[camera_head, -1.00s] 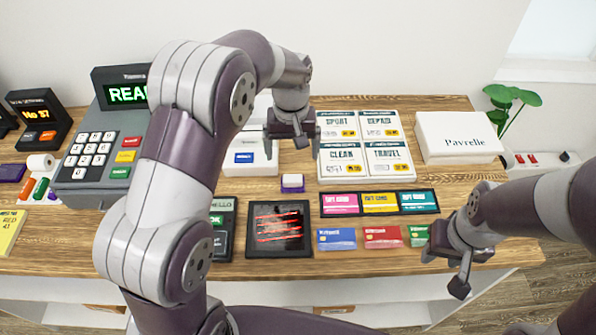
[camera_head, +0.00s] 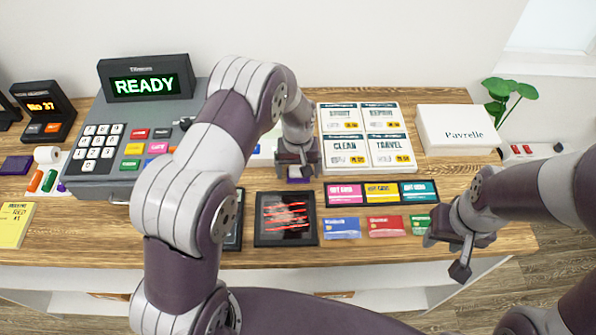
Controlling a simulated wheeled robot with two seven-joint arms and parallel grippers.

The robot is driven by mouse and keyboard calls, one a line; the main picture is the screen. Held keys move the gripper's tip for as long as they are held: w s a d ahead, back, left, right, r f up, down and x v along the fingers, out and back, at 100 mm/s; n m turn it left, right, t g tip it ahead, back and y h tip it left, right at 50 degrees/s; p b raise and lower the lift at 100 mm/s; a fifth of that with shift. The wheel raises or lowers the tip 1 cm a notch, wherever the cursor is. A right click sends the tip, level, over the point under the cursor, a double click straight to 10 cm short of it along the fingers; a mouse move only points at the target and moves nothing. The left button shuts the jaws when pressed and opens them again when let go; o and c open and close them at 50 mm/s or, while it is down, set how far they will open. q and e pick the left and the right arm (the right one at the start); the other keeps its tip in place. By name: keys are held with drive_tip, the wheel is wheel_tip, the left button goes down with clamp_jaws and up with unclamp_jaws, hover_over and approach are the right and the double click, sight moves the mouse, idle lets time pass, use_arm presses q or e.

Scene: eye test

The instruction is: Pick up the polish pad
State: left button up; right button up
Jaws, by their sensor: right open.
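A small block with a white top and purple lower part, likely the polish pad (camera_head: 299,181), is on the wooden counter. Only a purple strip of it shows in the head view. My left gripper (camera_head: 297,172) is right over it, pointing down and covering most of it. Whether its fingers are closed on the block is hidden. My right gripper (camera_head: 447,256) is open and empty at the counter's front right edge, beside the green card (camera_head: 421,224).
A cash register (camera_head: 120,160) stands at the left. A black framed screen (camera_head: 285,219), blue card (camera_head: 342,228) and red card (camera_head: 386,227) lie in front. A board of panels (camera_head: 366,138) and a white Pavrelle box (camera_head: 456,128) are behind right.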

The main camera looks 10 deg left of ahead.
use_arm(q)
drive_tip(key=shift+d, duration=0.15)
drive_tip(key=c, duration=0.9)
drive_tip(key=shift+r, duration=0.5)
wheel_tip(320, 180, up, 3)
drive_tip(key=shift+f+b, duration=0.1)
drive_tip(key=shift+b, duration=0.65)
drive_tip(key=s+d+r+b, duration=0.1)
drive_tip(key=s+d+r, duration=0.2)
drive_tip(key=s+d, duration=0.1)
drive_tip(key=s+d+r+b, duration=0.1)
drive_tip(key=s+d+r, duration=0.3)
drive_tip(key=shift+s+r, duration=0.15)
